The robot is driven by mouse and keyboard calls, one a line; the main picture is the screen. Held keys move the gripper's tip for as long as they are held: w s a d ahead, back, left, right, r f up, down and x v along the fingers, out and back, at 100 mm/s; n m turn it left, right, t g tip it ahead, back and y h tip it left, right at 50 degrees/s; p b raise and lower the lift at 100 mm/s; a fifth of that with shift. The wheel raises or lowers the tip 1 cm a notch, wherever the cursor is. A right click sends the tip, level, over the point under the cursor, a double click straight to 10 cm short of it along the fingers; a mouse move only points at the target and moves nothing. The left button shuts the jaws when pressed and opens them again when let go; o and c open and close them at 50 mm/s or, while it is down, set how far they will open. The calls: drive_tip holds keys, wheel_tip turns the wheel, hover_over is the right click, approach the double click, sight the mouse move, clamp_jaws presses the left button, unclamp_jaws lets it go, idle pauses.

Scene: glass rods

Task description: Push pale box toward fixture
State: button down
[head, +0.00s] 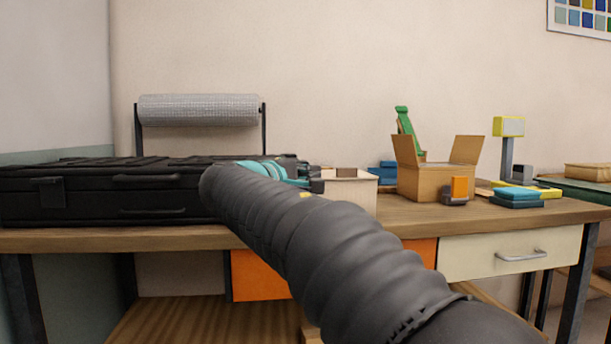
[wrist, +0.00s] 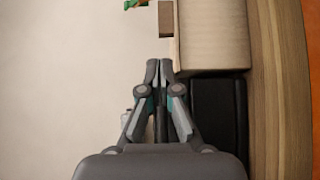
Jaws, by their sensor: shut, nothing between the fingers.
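The pale box (head: 347,190) stands on the workbench just right of the black case in the head view. It also fills the upper right of the wrist view (wrist: 215,35). My gripper (head: 315,181) reaches across the case at the box's left side. In the wrist view my gripper (wrist: 159,66) is shut and empty, its fingertips together close to the box's near edge. I cannot tell whether they touch it. A post with a yellow-framed head (head: 508,127) stands further right; I cannot tell whether this is the fixture.
The long black case (head: 110,197) covers the bench's left part. An open cardboard box (head: 437,182) stands right of the pale box, with a green object (head: 406,128) and blue items behind it. A small orange-and-grey object (head: 458,188) and a blue stack (head: 517,196) lie further right.

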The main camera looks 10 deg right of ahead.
sight(339, 194)
drive_tip(key=x, duration=0.6)
drive_tip(key=shift+d+f, duration=0.1)
